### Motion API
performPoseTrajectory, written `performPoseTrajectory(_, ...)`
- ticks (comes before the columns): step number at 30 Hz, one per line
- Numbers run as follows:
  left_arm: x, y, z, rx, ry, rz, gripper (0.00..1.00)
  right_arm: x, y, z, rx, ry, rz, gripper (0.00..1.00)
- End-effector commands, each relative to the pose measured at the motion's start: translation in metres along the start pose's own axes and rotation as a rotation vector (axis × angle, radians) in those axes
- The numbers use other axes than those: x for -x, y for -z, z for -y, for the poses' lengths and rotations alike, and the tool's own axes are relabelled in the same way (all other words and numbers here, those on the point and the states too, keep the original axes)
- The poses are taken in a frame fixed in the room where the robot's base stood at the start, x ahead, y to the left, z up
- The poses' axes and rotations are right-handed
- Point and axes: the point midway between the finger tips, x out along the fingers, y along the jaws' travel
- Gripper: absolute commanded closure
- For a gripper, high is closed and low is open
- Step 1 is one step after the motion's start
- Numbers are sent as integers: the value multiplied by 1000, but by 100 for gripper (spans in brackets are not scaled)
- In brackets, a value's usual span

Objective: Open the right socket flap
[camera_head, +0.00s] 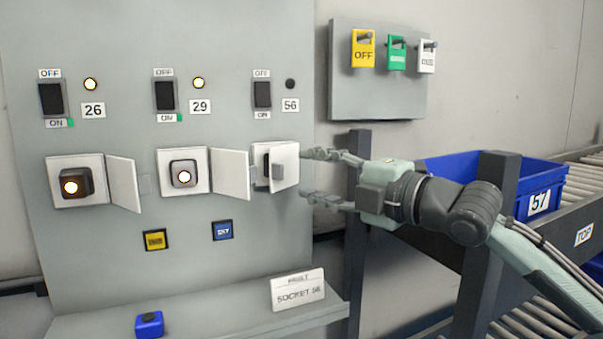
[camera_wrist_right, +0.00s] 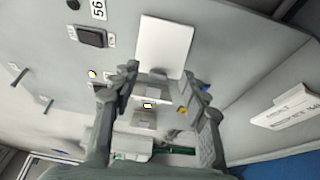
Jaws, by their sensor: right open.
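The right socket flap (camera_head: 289,162) is a small white door with a grey handle (camera_head: 278,171), on the panel below the 56 label. It stands partly open, with a dark gap at its left edge showing some of the socket behind. A white plate, apparently this flap, also shows in the right wrist view (camera_wrist_right: 165,45). My right gripper (camera_head: 306,175) is open and empty just right of the flap, its fingers spread one above the other. My left gripper is not in view.
The left socket flap (camera_head: 124,184) and middle socket flap (camera_head: 230,175) stand wide open. A sign reading SOCKET 56 (camera_head: 298,290) and a blue block (camera_head: 149,324) are on the ledge. A dark post (camera_head: 357,220) and a blue crate (camera_head: 540,190) stand at right.

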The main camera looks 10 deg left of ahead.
Motion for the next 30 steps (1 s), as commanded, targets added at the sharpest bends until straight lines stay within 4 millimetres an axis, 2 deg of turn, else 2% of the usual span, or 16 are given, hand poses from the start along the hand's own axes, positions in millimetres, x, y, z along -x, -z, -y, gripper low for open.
performPoseTrajectory(3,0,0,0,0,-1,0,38,20,-1,1,2,2,2,55)
performPoseTrajectory(6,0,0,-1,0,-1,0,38,30,-1,0,1,1,2,55)
performPoseTrajectory(16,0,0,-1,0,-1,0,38,37,0,0,0,0,0,55)
performPoseTrajectory(17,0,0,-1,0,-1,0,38,37,0,0,0,0,0,56)
performPoseTrajectory(20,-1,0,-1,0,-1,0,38,35,-1,1,-23,-10,-1,69)
performPoseTrajectory(24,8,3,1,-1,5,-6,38,23,-6,4,-205,-94,-19,84)
performPoseTrajectory(30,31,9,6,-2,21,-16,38,4,-14,10,-646,-294,-131,84)
